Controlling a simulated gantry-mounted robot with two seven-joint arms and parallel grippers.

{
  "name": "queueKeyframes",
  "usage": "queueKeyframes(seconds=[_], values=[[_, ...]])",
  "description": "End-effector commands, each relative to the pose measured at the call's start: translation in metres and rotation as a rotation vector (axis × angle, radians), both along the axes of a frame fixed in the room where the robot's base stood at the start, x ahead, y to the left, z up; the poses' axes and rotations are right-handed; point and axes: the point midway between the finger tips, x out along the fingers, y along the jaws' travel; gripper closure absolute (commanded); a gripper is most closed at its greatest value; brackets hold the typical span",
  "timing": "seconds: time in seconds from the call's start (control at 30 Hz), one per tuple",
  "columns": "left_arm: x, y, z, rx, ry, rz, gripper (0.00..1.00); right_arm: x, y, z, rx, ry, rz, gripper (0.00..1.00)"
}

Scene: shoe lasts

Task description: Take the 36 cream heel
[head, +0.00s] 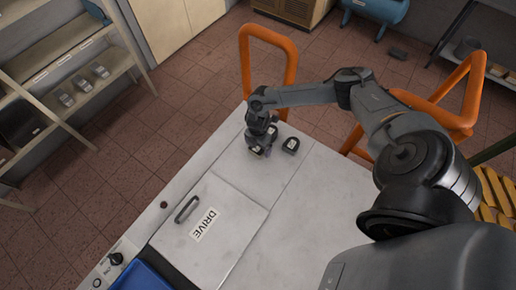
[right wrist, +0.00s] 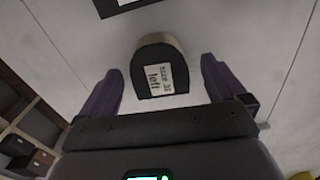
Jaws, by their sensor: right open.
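A small heel block with a dark top, cream side and white label (right wrist: 162,65) lies on the pale bench top. In the right wrist view it is between the open fingers of my right gripper (right wrist: 160,76), with a gap on each side; the label seems to read "left", its size too blurred to be sure. In the head view my right gripper (head: 261,139) is just over this block (head: 257,151) and hides much of it. A second dark block with a label (head: 290,145) lies just to the right. My left gripper is out of view.
A pale panel marked DRIVE (head: 222,222) with a handle lies on the bench, near a blue bin (head: 142,277). Orange rails (head: 291,70) stand beyond the bench. A shelf (head: 75,75) with several grey pieces is at left.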

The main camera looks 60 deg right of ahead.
Motion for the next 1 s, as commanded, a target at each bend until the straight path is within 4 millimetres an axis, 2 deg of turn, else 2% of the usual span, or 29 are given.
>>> queueKeyframes(seconds=[0.13, 0.4, 0.77, 1.0], values=[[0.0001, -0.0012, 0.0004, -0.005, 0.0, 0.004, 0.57, -0.0002, 0.0003, -0.0111, 0.0, 0.0, 0.0, 0.02], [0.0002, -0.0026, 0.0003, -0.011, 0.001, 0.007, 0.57, -0.0002, -0.0001, -0.0124, 0.0, 0.0, 0.001, 0.04], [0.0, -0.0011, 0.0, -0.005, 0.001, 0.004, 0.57, -0.0001, 0.0, -0.0121, 0.0, 0.0, 0.001, 0.59], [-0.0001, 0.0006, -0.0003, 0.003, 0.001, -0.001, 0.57, 0.0002, 0.0, -0.0117, 0.0, -0.001, 0.0, 0.61]])
